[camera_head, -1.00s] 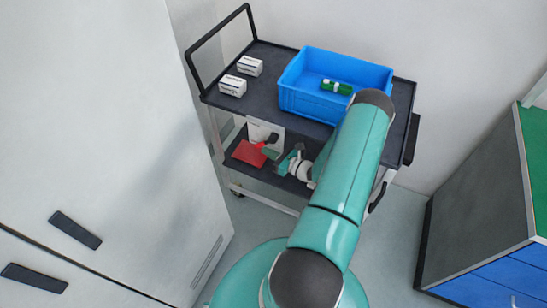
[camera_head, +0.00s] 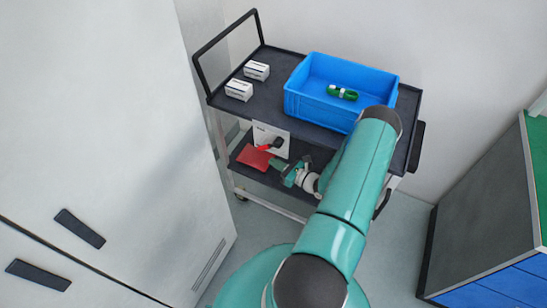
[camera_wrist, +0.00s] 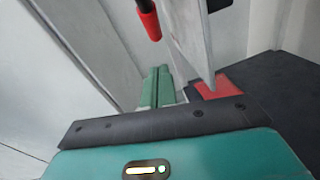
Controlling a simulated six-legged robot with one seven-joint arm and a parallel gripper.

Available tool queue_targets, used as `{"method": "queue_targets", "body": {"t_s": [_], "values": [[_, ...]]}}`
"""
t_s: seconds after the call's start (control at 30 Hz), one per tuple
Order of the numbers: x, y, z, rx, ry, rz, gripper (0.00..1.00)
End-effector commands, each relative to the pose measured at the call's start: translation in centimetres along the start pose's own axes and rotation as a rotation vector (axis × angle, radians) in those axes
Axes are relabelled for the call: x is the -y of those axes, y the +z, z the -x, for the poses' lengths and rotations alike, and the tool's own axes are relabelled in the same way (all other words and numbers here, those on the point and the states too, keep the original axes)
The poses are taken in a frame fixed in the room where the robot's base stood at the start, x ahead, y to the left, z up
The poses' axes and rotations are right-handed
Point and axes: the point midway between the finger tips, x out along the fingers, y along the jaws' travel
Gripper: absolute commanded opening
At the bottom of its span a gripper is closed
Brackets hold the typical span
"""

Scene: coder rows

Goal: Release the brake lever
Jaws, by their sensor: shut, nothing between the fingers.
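The brake lever is a red handle (camera_head: 269,146) on an upright white plate (camera_head: 279,150) at the cart's front, above the lower shelf. In the wrist view the red handle (camera_wrist: 149,20) shows at the top, with the plate (camera_wrist: 192,40) edge-on to its right. My gripper (camera_head: 282,167) is low beside the plate, a little below the handle. In the wrist view its green fingers (camera_wrist: 157,86) are together and empty, with a visible gap below the handle. Whether a finger touches the plate is unclear.
The dark cart (camera_head: 262,91) carries a blue bin (camera_head: 318,109) with a green bottle (camera_head: 343,93), and two white boxes (camera_head: 256,70). A red flat item (camera_head: 253,158) lies on the lower shelf. A white cabinet (camera_head: 120,130) stands left, a green-topped bench (camera_head: 470,215) right.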

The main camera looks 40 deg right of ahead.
Motion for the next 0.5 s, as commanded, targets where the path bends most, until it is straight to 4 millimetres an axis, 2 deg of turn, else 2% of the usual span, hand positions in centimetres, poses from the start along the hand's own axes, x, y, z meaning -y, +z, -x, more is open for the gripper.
{"method": "queue_targets", "body": {"t_s": [0.3,0.5], "values": [[0.1,-0.9,6.8,0.0,-0.001,-0.001,0.0],[0.1,-1.1,9.3,0.0,0.002,-0.001,0.0]]}}
